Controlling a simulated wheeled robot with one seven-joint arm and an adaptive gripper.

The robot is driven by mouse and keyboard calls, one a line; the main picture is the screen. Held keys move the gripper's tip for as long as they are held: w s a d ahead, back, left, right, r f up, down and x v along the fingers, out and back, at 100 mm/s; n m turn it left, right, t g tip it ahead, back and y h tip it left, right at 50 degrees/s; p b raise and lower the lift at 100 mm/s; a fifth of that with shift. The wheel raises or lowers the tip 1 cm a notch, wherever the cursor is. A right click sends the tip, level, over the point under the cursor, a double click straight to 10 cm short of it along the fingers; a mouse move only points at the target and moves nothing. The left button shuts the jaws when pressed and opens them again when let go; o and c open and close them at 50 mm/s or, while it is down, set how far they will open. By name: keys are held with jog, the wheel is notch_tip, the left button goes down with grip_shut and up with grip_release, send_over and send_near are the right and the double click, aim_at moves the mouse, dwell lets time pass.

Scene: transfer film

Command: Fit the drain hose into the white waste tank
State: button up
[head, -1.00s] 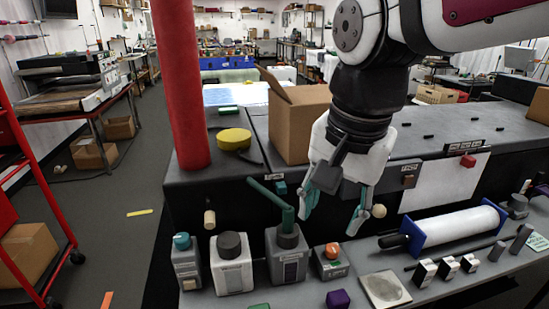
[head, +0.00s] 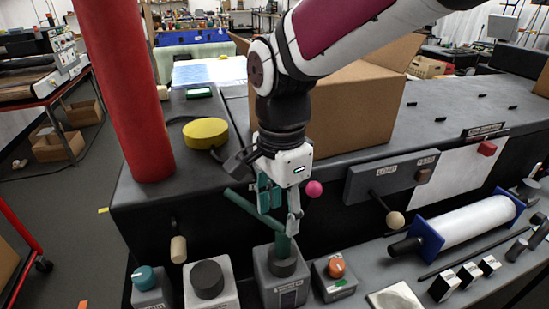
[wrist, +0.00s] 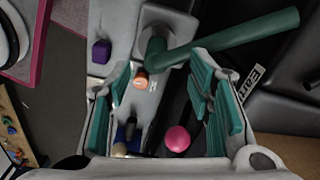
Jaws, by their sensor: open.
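The drain hose (head: 252,212) is a bent green tube. Its lower end stands in the dark collar of a grey tank (head: 284,291), and its upper arm slants up to the left. The white waste tank (head: 224,298), with a dark round top (head: 207,279), stands just left of the grey tank. My gripper (head: 279,214) is above the grey tank, fingers pointing down, close to the hose's bend. In the wrist view the teal fingers (wrist: 165,80) are apart with nothing held, and the hose (wrist: 235,38) crosses near their tips; I cannot tell whether they touch.
A teal-knobbed box (head: 146,285) and an orange-knobbed box (head: 336,279) flank the tanks. A pink ball (head: 314,188) and a wooden peg (head: 178,248) are by the dark front panel. A red column (head: 125,90) and cardboard box (head: 350,110) stand behind.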

aim_at(283, 230)
jog(key=shift+s+d+f, duration=0.1)
jog(key=shift+d+f, duration=0.05)
jog(key=shift+f, duration=1.6)
jog(key=shift+d+f, duration=0.15)
jog(key=shift+f, duration=1.55)
jog(key=shift+c, duration=0.4)
grip_shut()
